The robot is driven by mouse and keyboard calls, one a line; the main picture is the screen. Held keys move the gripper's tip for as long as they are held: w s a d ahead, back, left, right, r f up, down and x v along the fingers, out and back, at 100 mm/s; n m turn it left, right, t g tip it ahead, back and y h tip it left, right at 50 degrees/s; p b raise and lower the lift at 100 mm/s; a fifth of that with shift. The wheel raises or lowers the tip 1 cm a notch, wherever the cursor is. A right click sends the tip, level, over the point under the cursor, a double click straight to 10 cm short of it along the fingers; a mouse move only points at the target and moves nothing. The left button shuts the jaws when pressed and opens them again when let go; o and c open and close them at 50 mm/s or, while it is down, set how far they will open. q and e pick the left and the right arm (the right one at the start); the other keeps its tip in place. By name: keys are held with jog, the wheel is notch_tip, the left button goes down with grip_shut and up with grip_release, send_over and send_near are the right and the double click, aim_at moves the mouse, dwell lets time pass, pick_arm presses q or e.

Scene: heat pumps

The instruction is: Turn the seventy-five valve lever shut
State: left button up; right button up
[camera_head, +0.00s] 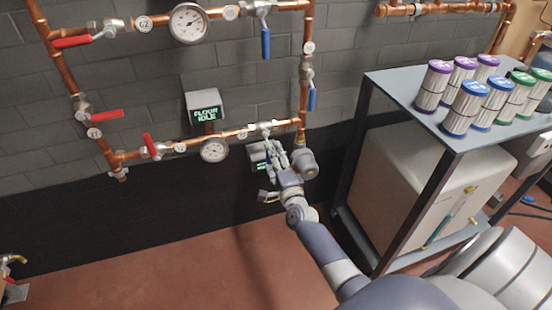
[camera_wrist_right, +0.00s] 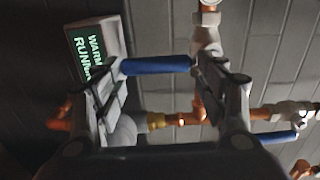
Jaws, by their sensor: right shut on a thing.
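My right gripper (camera_head: 276,160) reaches the lower right part of the copper pipe loop, beside a valve (camera_head: 266,127) on the lower pipe. In the right wrist view my right gripper (camera_wrist_right: 158,70) is shut on a blue lever (camera_wrist_right: 155,66), which spans between its two fingers. In the head view the fingers hide this lever. I cannot read a seventy-five tag in either view. My left gripper is not in view.
Other blue levers hang at the top (camera_head: 266,43) and on the right pipe (camera_head: 312,99). Red levers (camera_head: 108,116) are at the left. A display (camera_head: 203,106) reads FLOOR IDLE; another (camera_wrist_right: 92,50) reads WARM RUNNING. A rack (camera_head: 452,137) with several canisters stands right.

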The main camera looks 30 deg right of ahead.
jog(key=shift+w+d+r, duration=0.1)
dwell(0.3)
jog(key=o, duration=1.1)
jog(key=shift+o, duration=1.3)
jog(key=shift+w, duration=0.1)
jog(key=shift+f, duration=0.3)
jog(key=v, duration=1.2)
